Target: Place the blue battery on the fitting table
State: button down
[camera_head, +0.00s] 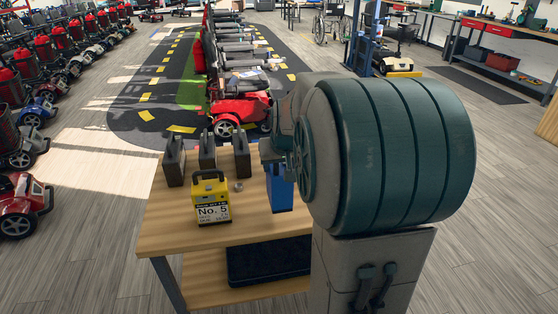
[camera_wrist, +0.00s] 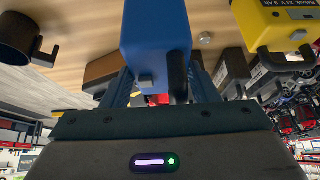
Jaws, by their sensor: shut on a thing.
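The blue battery (camera_head: 281,193) is upright at the right part of the wooden table's top (camera_head: 165,235). My gripper (camera_head: 276,160) is above it and shut on its upper end. In the wrist view the blue battery (camera_wrist: 155,35) fills the top middle, between the fingers of my gripper (camera_wrist: 160,88). I cannot tell whether its base touches the tabletop or hangs just above it. My arm hides the table's right side in the head view.
A yellow battery marked No. 5 (camera_head: 211,198) stands left of the blue one, with three dark batteries (camera_head: 207,152) behind. A small grey knob (camera_head: 239,186) lies between. A dark mug-like object (camera_wrist: 20,40) shows in the wrist view. A black tray (camera_head: 268,262) is on the lower shelf.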

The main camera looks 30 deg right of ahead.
jog(key=w, duration=0.1)
jog(key=w+f, duration=0.1)
jog(key=w, duration=0.1)
jog(key=shift+w+f, duration=0.1)
jog(key=shift+f, duration=0.15)
jog(key=shift+f+b, duration=0.35)
jog(key=shift+f, duration=1.75)
jog(key=c, duration=0.9)
grip_release()
jog(key=shift+f, duration=0.25)
jog(key=shift+c, duration=0.2)
jog(key=o, duration=0.4)
jog(key=shift+r, duration=0.1)
